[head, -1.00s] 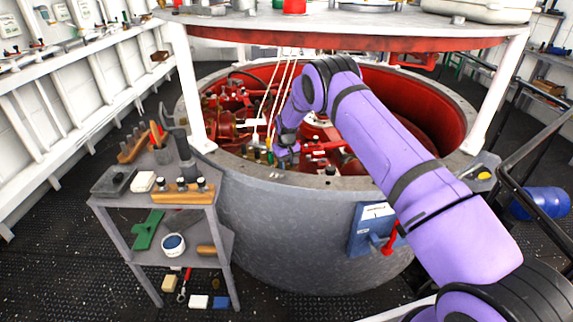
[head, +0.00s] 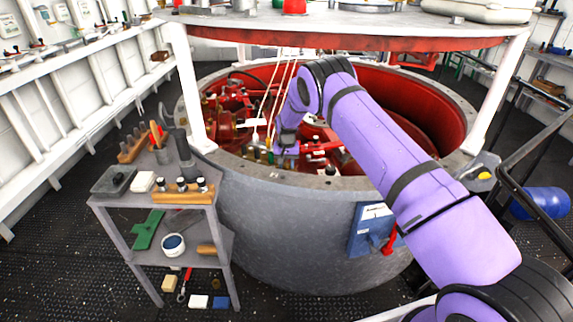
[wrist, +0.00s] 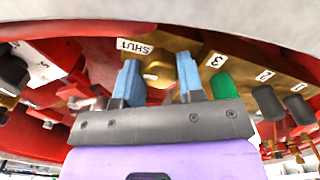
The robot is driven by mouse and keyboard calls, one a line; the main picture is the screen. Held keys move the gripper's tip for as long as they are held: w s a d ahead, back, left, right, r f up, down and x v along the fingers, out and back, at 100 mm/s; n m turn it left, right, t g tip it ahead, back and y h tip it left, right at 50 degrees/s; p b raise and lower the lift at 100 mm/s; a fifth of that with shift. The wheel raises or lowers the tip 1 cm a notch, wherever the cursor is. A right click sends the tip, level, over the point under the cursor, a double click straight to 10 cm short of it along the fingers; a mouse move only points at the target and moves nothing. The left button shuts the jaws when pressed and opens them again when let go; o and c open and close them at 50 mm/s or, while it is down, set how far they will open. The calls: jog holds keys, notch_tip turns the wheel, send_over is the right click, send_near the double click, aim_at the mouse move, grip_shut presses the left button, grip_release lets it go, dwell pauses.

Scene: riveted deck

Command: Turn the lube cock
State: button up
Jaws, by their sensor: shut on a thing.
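My gripper (wrist: 160,88) reaches under the pit's rim in the wrist view, its two blue fingers standing apart on either side of a brass fitting (wrist: 158,70). I take this to be the lube cock; its handle is mostly hidden between the fingers. The fingers are shut on it. A white "SHUT" label (wrist: 134,46) sits just above and left of it. In the head view my gripper (head: 286,150) is down inside the near side of the round pit, and the cock cannot be made out there.
A green handle (wrist: 222,85) stands close right of my fingers, beside a "3" tag (wrist: 216,60). Dark handles (wrist: 268,102) hang farther right. The pit's grey rim (head: 330,183) is close below my arm. A tool trolley (head: 150,200) stands at left; a railing (head: 530,150) is at right.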

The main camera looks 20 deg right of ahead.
aim_at(287, 164)
jog(key=o, duration=0.9)
jog(key=shift+r, duration=0.1)
notch_tip(287, 164, up, 11)
jog(key=shift+f, duration=0.2)
